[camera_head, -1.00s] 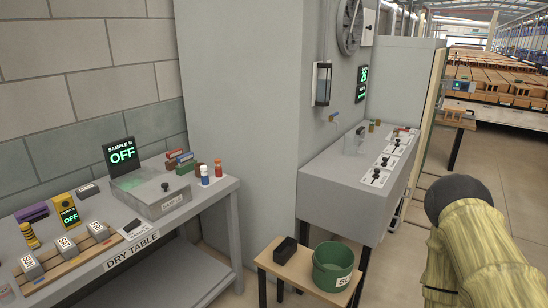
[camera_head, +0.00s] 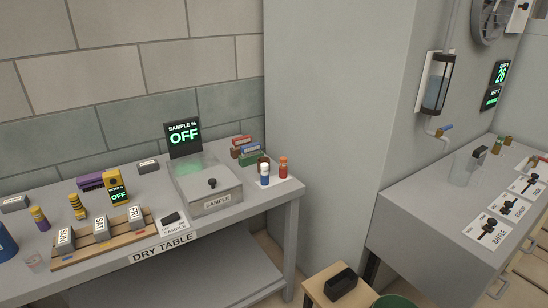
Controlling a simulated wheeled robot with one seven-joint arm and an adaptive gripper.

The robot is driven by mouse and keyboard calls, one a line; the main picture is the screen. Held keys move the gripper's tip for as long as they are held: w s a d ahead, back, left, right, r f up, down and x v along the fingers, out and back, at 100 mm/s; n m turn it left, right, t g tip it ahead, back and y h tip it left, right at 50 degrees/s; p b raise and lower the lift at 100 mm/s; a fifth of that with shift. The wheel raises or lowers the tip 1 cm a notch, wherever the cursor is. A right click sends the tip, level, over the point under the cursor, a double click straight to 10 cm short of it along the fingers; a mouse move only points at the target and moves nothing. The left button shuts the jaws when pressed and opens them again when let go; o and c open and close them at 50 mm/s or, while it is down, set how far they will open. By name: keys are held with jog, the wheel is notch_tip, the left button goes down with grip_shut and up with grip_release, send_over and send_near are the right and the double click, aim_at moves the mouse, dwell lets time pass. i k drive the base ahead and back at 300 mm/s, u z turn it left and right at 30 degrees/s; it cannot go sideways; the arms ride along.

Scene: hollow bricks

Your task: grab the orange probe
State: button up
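No part clearly reads as a separate orange probe. The nearest match is an orange-yellow handheld meter (camera_head: 114,178) with a green OFF display, upright on the dry table (camera_head: 225,226). A yellow-and-black banded cylinder (camera_head: 77,207) stands just left of it. A purple-and-yellow cylinder (camera_head: 39,218) stands further left. A small bottle with an orange-red cap (camera_head: 283,168) stands at the table's right end. My gripper is not in view.
A wooden rack (camera_head: 105,241) holds grey labelled blocks in front of the meter. A lidded SAMPLE box (camera_head: 210,190) stands to its right. A wall column (camera_head: 325,110) separates this table from a grey bench (camera_head: 430,235). A low wooden stool (camera_head: 318,287) stands between them.

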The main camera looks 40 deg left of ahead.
aim_at(283, 163)
jog(key=u, duration=0.65)
jog(key=i, duration=0.75)
jog(key=u, duration=0.85)
